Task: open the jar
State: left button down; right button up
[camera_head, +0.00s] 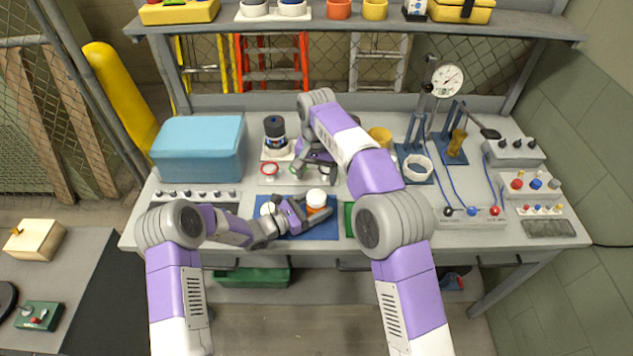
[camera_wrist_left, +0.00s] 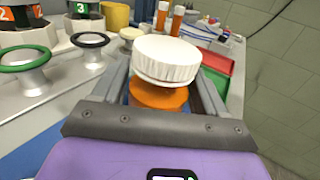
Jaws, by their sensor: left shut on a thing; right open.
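The jar (camera_head: 316,208) is orange with a white lid (camera_head: 316,197) and stands upright at the blue mat (camera_head: 322,231). My left gripper (camera_head: 308,211) is shut around the jar's orange body. In the left wrist view the white ribbed lid (camera_wrist_left: 166,58) sits on top of the orange jar (camera_wrist_left: 158,96), between the two fingers, and rises above them. My right gripper (camera_head: 314,165) is open and sits behind the jar, near the ring stands, apart from the lid. Its fingers are partly hidden by its own arm.
A white round thing (camera_head: 267,208) is on the mat's left side. A red ring (camera_head: 269,169) stands behind it. A blue box (camera_head: 198,148) is at the left, and a dial gauge stand (camera_head: 443,80) is at the right. A shelf (camera_head: 350,22) runs along the back.

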aim_at(316, 196)
jog(key=m, duration=0.6)
jog(key=shift+f, duration=0.1)
jog(key=m, duration=0.5)
jog(key=shift+m, duration=0.4)
jog(key=m, duration=0.5)
jog(key=shift+m, duration=0.4)
jog(key=m, duration=0.6)
jog(key=shift+f, duration=0.4)
notch_tip(316, 196, down, 7)
